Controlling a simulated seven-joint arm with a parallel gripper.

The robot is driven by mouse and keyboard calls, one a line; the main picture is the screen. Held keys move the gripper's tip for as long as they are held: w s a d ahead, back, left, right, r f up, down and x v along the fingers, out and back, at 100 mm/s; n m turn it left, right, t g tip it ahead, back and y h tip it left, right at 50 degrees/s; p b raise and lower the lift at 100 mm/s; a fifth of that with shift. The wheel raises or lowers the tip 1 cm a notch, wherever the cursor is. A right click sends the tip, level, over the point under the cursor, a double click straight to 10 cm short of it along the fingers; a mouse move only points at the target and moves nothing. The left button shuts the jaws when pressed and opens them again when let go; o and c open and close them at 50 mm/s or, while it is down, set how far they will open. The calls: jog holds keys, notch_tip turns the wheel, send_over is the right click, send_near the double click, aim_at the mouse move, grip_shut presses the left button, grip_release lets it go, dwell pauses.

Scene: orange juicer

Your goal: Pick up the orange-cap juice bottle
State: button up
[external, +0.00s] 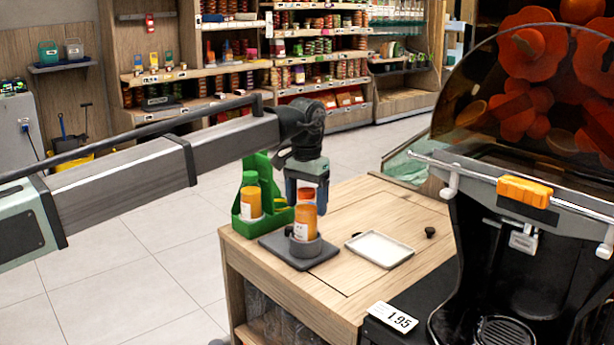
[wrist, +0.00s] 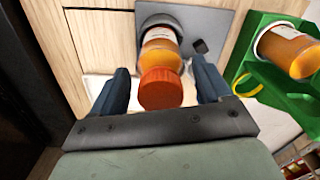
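The orange-cap juice bottle (external: 305,222) stands upright in a round grey holder on a dark grey plate (external: 323,255). In the wrist view, its orange-red cap (wrist: 161,88) faces the camera and its orange body (wrist: 160,50) sits behind it in the holder. My gripper (external: 307,192) is directly above the bottle, pointing down, with its fingers beside the bottle's top. In the wrist view, the gripper (wrist: 160,68) is open, one dark blue finger on each side of the cap with visible gaps. It holds nothing.
A green carrier (external: 268,200) with another orange juice bottle (external: 250,203) stands close to the plate's left. A white tray (external: 380,249) lies to the right on the wooden counter (external: 350,195). A black juicer machine (external: 500,250) stands at far right.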

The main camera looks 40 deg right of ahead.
grip_shut()
dwell(0.5)
jog(key=shift+r, duration=0.1)
